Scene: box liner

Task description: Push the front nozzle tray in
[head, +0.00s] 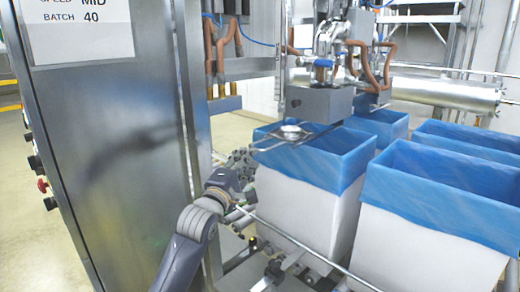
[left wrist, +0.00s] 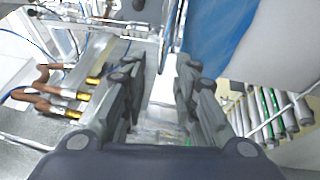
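The front nozzle tray (head: 291,132) is a small, shallow metal dish on a thin bar frame. In the head view it sits out over the front blue-lined box, below the grey nozzle block. My left gripper (head: 243,160) is beside that box's left wall, lower than the tray and to its left. In the left wrist view my left gripper (left wrist: 158,72) shows two dark fingers apart with nothing held between them. I cannot tell whether it touches the tray's frame. My right gripper is not in view.
The front white box (head: 300,205) with its blue liner stands right of my left gripper, on a rail conveyor. More lined boxes (head: 430,245) stand to the right. A tall steel cabinet (head: 100,130) is at left. Copper-coloured pipes (left wrist: 50,95) show in the left wrist view.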

